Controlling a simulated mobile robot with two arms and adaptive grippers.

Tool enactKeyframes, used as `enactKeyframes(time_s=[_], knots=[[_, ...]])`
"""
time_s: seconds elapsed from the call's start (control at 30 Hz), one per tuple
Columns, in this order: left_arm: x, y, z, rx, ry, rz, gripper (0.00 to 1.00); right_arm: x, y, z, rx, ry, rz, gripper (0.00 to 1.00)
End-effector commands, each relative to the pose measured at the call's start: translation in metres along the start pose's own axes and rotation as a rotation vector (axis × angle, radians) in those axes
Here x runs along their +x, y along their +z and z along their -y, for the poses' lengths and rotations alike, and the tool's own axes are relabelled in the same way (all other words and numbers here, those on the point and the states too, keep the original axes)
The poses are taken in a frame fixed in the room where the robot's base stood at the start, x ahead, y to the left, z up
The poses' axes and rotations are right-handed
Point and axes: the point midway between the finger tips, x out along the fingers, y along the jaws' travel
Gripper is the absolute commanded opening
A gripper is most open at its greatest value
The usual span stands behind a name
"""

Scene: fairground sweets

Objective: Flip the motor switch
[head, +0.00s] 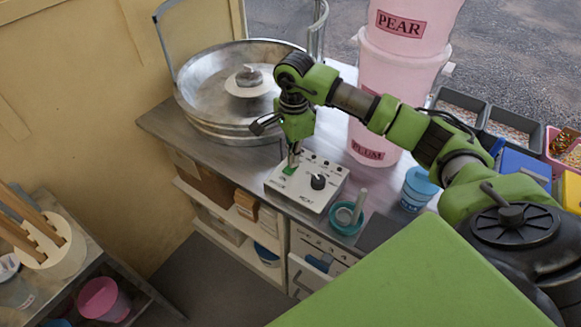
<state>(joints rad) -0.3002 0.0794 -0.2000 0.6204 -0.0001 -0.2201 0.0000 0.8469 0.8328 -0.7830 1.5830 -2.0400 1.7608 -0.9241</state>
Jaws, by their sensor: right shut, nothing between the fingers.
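A white control box (312,198) sits on the metal counter with a black knob (318,182) and a row of small dark controls along its back edge. A green patch (289,170) shows at its left end, where the motor switch may be. My right gripper (291,165) is shut and empty, pointing down with its fingertips at or just above that patch. I cannot tell whether they touch it. The fingers hide part of the box's left end, and the switch position cannot be made out. My left gripper is not in view.
A round metal pan (197,97) with a central spinner head stands behind my right gripper. Pink tubs (376,130) stand behind my right arm. A teal cup (346,217) with a stick and a blue tub (417,188) stand right of the box. The counter's front left is clear.

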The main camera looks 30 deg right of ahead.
Motion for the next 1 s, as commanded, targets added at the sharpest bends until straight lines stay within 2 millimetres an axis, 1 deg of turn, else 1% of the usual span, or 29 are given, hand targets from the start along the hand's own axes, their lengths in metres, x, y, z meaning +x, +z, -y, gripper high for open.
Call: enactKeyframes(time_s=[0.1,0.27,1.0], knots=[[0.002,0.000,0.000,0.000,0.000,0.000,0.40,0.004,0.000,-0.001,-0.001,0.003,-0.001,0.00],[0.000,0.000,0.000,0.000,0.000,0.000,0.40,0.001,0.000,-0.001,-0.001,0.004,-0.001,0.00],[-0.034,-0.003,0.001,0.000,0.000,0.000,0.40,-0.058,0.000,0.000,0.000,0.002,-0.001,0.00]])
